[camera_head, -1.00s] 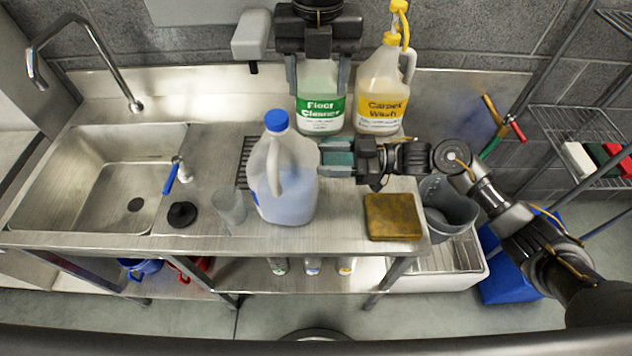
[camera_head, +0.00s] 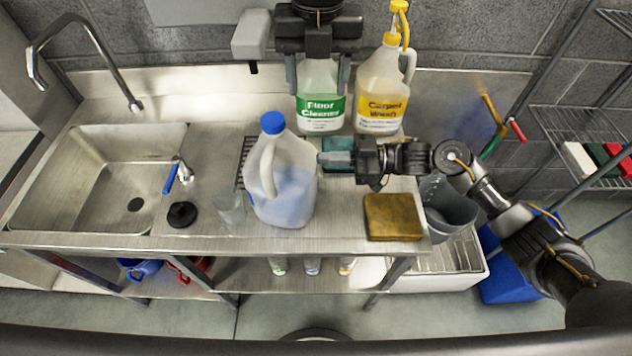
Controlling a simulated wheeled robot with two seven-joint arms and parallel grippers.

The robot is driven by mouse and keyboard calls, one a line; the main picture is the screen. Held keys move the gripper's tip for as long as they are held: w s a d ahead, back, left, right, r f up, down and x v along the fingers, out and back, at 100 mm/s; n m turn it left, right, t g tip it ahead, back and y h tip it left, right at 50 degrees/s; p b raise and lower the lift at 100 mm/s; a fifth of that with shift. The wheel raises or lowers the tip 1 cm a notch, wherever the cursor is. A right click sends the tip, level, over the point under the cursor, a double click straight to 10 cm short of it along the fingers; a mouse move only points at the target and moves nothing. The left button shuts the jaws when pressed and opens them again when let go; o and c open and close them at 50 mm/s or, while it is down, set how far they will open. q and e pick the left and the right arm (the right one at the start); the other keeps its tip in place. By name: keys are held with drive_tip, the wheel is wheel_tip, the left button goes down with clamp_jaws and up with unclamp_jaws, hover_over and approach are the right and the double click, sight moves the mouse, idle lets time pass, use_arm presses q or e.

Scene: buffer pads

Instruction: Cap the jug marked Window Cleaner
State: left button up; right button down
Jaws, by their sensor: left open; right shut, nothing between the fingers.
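A translucent jug of blue liquid (camera_head: 287,195) stands at the front middle of the steel counter, its label not readable from here. A blue cap (camera_head: 272,123) sits on its neck. My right gripper (camera_head: 322,158) is shut and empty, pointing left, its tips at or very near the jug's right side; contact is unclear. My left gripper (camera_head: 318,85) is open at the back, its fingers on either side of the upper part of the Floor Cleaner jug (camera_head: 320,112). That jug's top is hidden behind the gripper.
A Carpet Wash jug (camera_head: 381,95) with a yellow pump stands at the back right. A teal item (camera_head: 338,144) lies behind my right gripper. A brown sponge (camera_head: 392,217), a clear cup (camera_head: 230,209) and a black disc (camera_head: 182,214) are near the front. The sink (camera_head: 110,180) is at left.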

use_arm(q)
drive_tip(key=shift+f, duration=0.1)
drive_tip(key=n, duration=2)
hover_over(272, 119)
drive_tip(key=d, duration=0.1)
drive_tip(key=shift+s+d+h, duration=0.1)
drive_tip(key=shift+s+h, duration=0.2)
drive_tip(key=shift+s, duration=0.05)
drive_tip(key=n, duration=0.2)
drive_tip(key=a+n, duration=0.1)
drive_tip(key=n, duration=0.1)
drive_tip(key=shift+w, duration=0.15)
drive_tip(key=n, duration=0.3)
drive_tip(key=shift+w+a, duration=0.1)
drive_tip(key=shift+w+f, duration=0.1)
drive_tip(key=shift+f, duration=3.8)
